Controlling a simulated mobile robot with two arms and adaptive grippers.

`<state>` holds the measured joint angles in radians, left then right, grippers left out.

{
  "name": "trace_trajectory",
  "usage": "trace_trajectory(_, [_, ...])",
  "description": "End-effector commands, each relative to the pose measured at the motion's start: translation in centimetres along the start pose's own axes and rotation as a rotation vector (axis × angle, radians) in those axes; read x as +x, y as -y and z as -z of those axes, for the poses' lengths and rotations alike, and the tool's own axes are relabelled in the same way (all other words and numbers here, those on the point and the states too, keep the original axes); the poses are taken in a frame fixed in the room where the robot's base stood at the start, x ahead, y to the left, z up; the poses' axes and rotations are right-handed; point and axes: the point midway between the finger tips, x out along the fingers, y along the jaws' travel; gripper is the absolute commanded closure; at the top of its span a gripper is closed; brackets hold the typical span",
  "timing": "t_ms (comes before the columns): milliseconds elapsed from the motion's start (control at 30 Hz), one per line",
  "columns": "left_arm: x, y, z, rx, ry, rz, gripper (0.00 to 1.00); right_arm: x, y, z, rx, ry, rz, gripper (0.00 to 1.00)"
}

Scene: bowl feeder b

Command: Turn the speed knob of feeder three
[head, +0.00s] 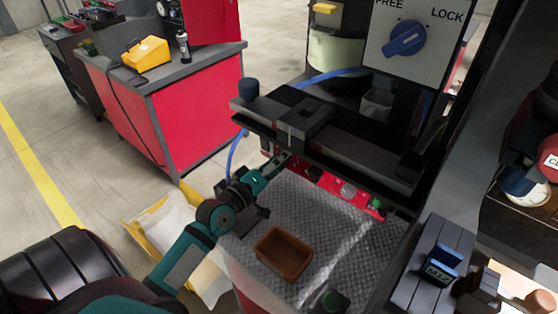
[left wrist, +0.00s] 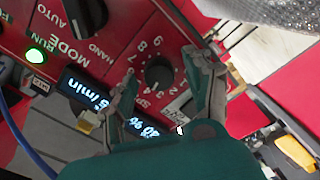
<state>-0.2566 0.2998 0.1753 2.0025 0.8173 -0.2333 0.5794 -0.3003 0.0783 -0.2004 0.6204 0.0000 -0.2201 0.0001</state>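The speed knob (left wrist: 158,73) is small, black and round, on a red control panel (left wrist: 120,40) in the left wrist view. A ring of white digits surrounds it, with "SP" lettering partly hidden by a finger. My left gripper (left wrist: 160,68) is open, with one finger on each side of the knob and gaps between. In the head view my left gripper (head: 277,168) reaches the red panel (head: 335,187) under the dark feeder frame; the knob cannot be made out there. No feeder number is readable. My right gripper is not in view.
A black mode knob (left wrist: 75,15), a lit green lamp (left wrist: 36,56) and a display (left wrist: 145,128) reading about 80 % are near the speed knob. Below the panel, a brown tray (head: 284,254) stands on a grey textured surface (head: 335,235). A FREE/LOCK switch (head: 405,39) is above.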

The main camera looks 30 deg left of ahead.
Motion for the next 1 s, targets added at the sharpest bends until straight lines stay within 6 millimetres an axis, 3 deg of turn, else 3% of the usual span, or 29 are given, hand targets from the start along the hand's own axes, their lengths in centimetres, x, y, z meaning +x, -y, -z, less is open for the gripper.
trace_trajectory(367, [-1.0,0.1,0.0,0.001,0.001,0.002,0.46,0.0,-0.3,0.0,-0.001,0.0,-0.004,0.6])
trace_trajectory(800, [-9.6,0.1,-0.1,0.002,0.004,0.003,0.46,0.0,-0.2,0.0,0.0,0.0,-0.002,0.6])
trace_trajectory(1000, [-11.6,0.1,0.0,0.0,0.002,0.001,0.46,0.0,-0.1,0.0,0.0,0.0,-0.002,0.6])
